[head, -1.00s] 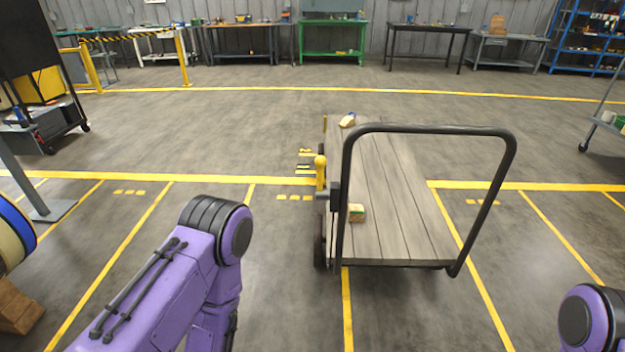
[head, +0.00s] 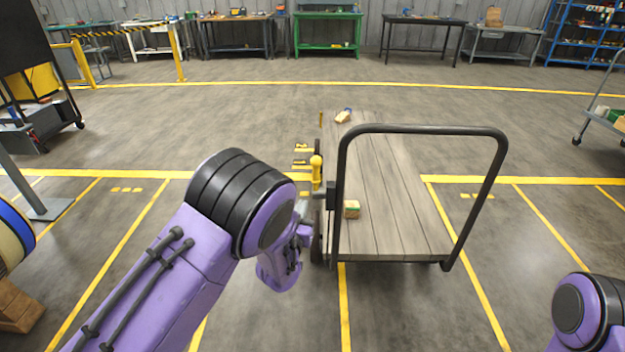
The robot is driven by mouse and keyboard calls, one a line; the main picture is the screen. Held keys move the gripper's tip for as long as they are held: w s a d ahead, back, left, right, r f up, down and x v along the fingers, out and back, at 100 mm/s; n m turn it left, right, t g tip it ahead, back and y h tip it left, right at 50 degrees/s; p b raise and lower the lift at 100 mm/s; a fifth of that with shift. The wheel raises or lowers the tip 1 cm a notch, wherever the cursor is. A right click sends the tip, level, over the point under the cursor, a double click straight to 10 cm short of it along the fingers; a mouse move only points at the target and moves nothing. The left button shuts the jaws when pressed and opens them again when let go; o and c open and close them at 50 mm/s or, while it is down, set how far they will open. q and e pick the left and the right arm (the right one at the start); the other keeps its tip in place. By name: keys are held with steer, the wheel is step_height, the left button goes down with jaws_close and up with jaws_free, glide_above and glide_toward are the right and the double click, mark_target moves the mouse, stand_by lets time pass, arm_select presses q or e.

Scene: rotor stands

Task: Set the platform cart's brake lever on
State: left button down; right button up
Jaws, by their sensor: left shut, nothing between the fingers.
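The platform cart (head: 395,215) has a grey plank deck and a black tube handle (head: 425,129) at its near end. A yellow brake lever (head: 317,172) with a rounded top stands about upright at the cart's left side, beside the handle's left post. My left arm comes in from the lower left. My left gripper (head: 304,209) is shut and empty, partly hidden behind my own arm, just below and left of the lever. I cannot tell whether it touches the lever. My right gripper is out of view; only part of my right arm shows at the lower right.
Two small blocks, one near the handle (head: 352,209) and one at the far end (head: 343,116), lie on the deck. Another cart (head: 603,122) stands at the right edge. Workbenches line the back wall. The floor left of the cart is open.

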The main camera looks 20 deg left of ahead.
mark_target(315, 173)
arm_select(q)
steer(key=w, duration=0.4)
steer(key=w+a+p, duration=0.1)
steer(key=w, duration=0.8)
steer(key=shift+w+a+p, duration=0.15)
steer(key=shift+w+p, duration=0.2)
steer(key=shift+p, duration=0.05)
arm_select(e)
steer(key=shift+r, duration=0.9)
